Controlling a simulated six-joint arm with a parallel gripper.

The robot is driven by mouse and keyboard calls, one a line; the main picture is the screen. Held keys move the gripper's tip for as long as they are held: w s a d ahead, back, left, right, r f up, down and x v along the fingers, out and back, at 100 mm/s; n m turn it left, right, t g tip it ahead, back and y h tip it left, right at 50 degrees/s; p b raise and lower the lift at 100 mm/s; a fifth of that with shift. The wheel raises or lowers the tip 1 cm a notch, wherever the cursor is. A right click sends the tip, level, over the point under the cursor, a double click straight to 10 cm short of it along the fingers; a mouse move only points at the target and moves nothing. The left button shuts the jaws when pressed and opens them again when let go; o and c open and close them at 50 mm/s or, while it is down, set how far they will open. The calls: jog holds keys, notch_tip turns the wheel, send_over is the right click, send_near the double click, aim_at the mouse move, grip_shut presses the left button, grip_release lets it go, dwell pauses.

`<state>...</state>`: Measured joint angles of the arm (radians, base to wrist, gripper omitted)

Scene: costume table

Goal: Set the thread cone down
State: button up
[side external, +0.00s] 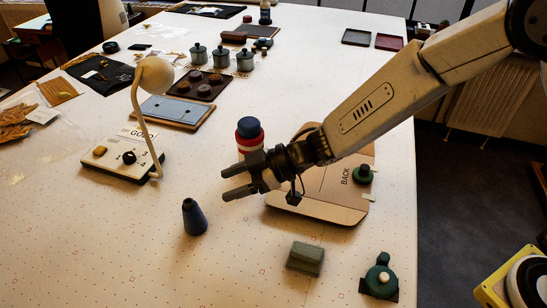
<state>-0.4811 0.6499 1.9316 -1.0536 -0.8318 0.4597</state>
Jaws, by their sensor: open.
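A dark blue-grey thread cone (194,218) stands upright on the white table, its narrow end up. My gripper (227,183) is above and to the right of the cone in the picture. Its two dark fingers point left and are spread apart, with nothing seen between the tips. The cone and the fingers look apart. Nothing hides the cone.
A red, white and blue stack (250,135) stands just behind my gripper. A tan board marked BACK (330,206) lies under my arm. A lamp (153,77) rises over a GOLD-marked box (105,163) at left. A green block (306,259) lies in front; the front left is clear.

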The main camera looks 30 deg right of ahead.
dwell(0.4)
jog(key=w+d+m+t+h, duration=0.3)
jog(key=d+m+h, duration=0.6)
jog(key=d, duration=1.3)
jog(key=s+d+f+m+g+h, duration=0.1)
jog(key=s+d+m+g+h, duration=0.1)
jog(key=s+d, duration=0.4)
jog(key=s+d+f+m+g+h, duration=0.1)
jog(key=s+d+m+g, duration=0.1)
jog(key=s+d+m, duration=0.2)
jog(key=s+d, duration=0.3)
jog(key=s, duration=0.4)
jog(key=shift+s+g+h, duration=0.2)
jog(key=shift+g+h, duration=0.2)
